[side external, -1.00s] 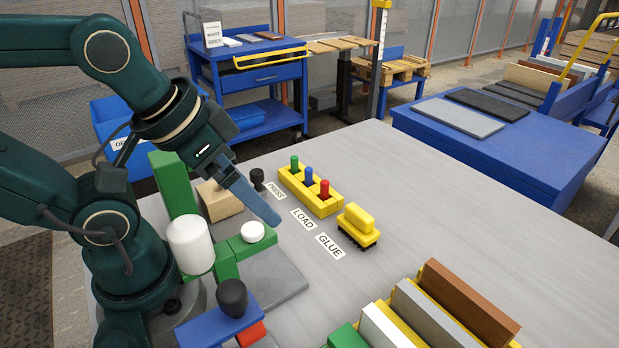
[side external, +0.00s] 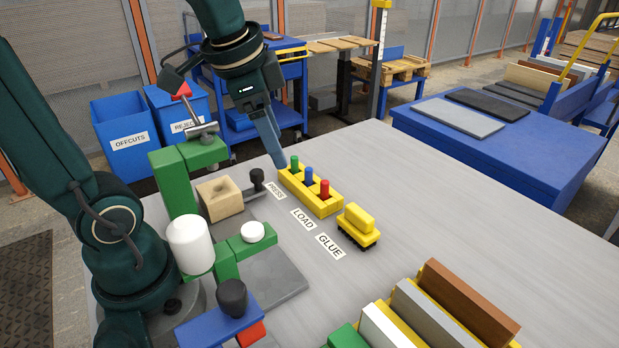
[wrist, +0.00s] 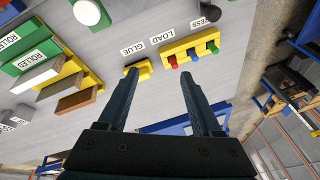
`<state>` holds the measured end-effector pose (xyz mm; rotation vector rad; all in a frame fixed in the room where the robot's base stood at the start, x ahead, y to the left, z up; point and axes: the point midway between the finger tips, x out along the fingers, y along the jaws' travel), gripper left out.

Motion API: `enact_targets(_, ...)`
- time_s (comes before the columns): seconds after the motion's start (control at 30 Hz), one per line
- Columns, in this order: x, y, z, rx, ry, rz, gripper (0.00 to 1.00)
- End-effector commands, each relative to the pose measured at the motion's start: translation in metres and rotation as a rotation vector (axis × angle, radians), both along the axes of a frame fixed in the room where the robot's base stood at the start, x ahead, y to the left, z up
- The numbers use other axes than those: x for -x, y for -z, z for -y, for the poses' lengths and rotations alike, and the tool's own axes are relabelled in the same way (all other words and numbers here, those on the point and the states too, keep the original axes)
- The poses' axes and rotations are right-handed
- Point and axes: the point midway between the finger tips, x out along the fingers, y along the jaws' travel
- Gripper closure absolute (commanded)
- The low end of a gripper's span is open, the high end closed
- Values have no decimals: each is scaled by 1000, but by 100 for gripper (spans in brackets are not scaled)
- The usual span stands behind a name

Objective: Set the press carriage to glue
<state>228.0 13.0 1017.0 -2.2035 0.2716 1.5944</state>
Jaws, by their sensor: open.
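The press carriage appears to be the grey bar with a black knob (side external: 257,177) beside the PRESS label (side external: 276,190). The LOAD label (side external: 302,219) and GLUE label (side external: 329,246) follow in a row toward the front. The knob also shows at the top of the wrist view (wrist: 211,12). A wooden block (side external: 220,198) sits beside the knob, near the green press frame (side external: 178,185). My gripper (side external: 281,162) is open and empty, above the table's far side near the peg holder, apart from the knob. Its two fingers (wrist: 155,80) show spread in the wrist view.
A yellow holder (side external: 324,208) with green, blue and red pegs stands right of the labels. A yellow brush-like block (side external: 358,226) stands by GLUE. A white button (side external: 252,232) and black knob (side external: 232,296) are nearer the front.

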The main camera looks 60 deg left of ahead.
Motion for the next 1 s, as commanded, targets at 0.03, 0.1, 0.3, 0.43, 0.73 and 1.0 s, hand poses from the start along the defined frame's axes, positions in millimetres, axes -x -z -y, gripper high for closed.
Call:
enact_targets(0.03,-10,5,-15,-6,-2,-41,34)
enact_targets(0.1,-21,11,-34,-11,2,-90,34)
enact_targets(0.3,-38,43,-93,21,-32,-219,34)
enact_targets(0.43,-36,66,-121,63,-100,-278,34)
enact_targets(0.73,-24,96,-139,111,-172,-331,34)
enact_targets(1.0,-25,129,-138,110,-172,-330,34)
